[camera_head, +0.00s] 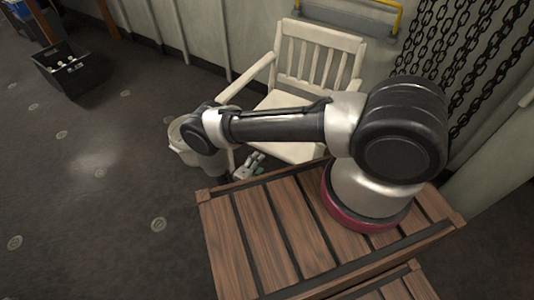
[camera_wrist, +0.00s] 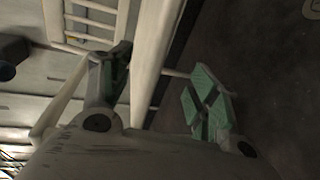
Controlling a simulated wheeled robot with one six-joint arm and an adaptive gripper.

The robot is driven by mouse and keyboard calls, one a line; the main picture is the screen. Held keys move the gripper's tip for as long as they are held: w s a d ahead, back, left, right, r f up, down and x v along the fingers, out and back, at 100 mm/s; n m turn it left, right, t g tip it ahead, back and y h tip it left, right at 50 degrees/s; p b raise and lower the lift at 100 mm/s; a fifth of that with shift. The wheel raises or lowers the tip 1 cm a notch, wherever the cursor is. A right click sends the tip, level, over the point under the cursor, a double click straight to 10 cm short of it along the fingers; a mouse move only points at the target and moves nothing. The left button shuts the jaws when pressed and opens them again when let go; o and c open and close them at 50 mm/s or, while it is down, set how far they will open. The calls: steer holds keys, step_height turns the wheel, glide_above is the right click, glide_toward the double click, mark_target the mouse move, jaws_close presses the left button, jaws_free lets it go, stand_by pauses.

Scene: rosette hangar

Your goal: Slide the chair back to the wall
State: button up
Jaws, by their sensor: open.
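The off-white wooden chair (camera_head: 318,58) stands in front of the pale panelled wall (camera_head: 233,32), with its slatted back towards the wall. My arm crosses in front of it and hides part of its seat and legs. My gripper (camera_head: 252,165) is low by the front of the chair, beyond the far edge of the wooden platform. In the wrist view the fingers of my gripper (camera_wrist: 163,75) are apart, with green pads. A pale bar of the chair (camera_wrist: 155,45) runs between them. Whether a finger touches it, I cannot tell.
A slatted wooden platform (camera_head: 235,235) fills the foreground. Chains (camera_head: 485,60) hang at right. A black crate (camera_head: 72,72) is at far left. The dark floor between is open.

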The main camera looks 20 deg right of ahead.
mark_target(268, 153)
steer(key=shift+x, duration=5.1)
steer(key=shift+f, duration=0.1)
jaws_close()
